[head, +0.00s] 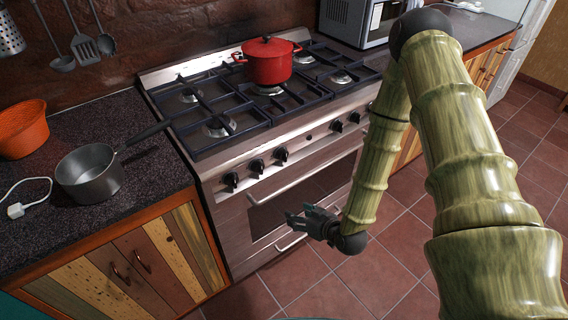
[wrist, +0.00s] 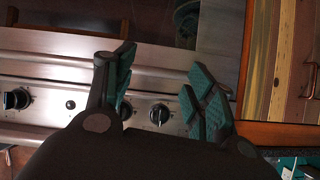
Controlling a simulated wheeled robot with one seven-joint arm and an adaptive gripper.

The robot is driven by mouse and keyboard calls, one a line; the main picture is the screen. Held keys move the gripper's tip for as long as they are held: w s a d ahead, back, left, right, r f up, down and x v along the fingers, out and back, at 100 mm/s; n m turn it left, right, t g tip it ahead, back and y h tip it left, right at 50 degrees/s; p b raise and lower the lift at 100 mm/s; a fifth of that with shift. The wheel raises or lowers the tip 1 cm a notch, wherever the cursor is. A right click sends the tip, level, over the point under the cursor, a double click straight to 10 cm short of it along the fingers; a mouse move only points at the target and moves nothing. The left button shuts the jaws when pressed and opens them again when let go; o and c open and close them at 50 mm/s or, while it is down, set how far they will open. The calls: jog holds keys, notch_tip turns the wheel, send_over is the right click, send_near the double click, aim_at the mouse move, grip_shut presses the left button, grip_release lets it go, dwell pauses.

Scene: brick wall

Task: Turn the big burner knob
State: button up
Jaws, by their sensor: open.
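The stove front carries a row of black burner knobs. Three sit at the left of the head view, with the middle one (head: 256,166) between two others. At least two more, including one knob (head: 337,126), sit at the right. None is marked as the big one that I can read. My gripper (head: 298,215) is open and empty, in front of the oven door and below the knobs, apart from them. In the wrist view my open gripper (wrist: 158,72) has a knob (wrist: 159,114) showing between its fingers. Another knob (wrist: 17,98) is at far left.
A red pot (head: 268,62) stands on a back burner. A grey saucepan (head: 90,173) sits on the left counter, its handle reaching towards the stove. The oven handle (head: 290,180) crosses the door below the knobs. The tiled floor (head: 310,285) in front is clear.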

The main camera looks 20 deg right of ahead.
aim_at(286, 156)
jog(key=w+d+r+n+t+y+b, duration=0.1)
jog(key=w+d+r+t+y+b, duration=0.2)
jog(key=w+r+t, duration=0.45)
jog(key=shift+g+h, duration=0.6)
jog(key=shift+g, duration=0.15)
jog(key=p+x, duration=0.1)
jog(key=x, duration=0.3)
jog(key=d+r+x, duration=0.1)
jog(key=x, duration=0.2)
jog(key=p+x, duration=0.1)
jog(key=x, duration=0.3)
jog(key=shift+w+d+r+p, duration=0.25)
jog(key=shift+w+p, duration=0.05)
jog(key=shift+w, duration=0.3)
jog(key=c, duration=0.9)
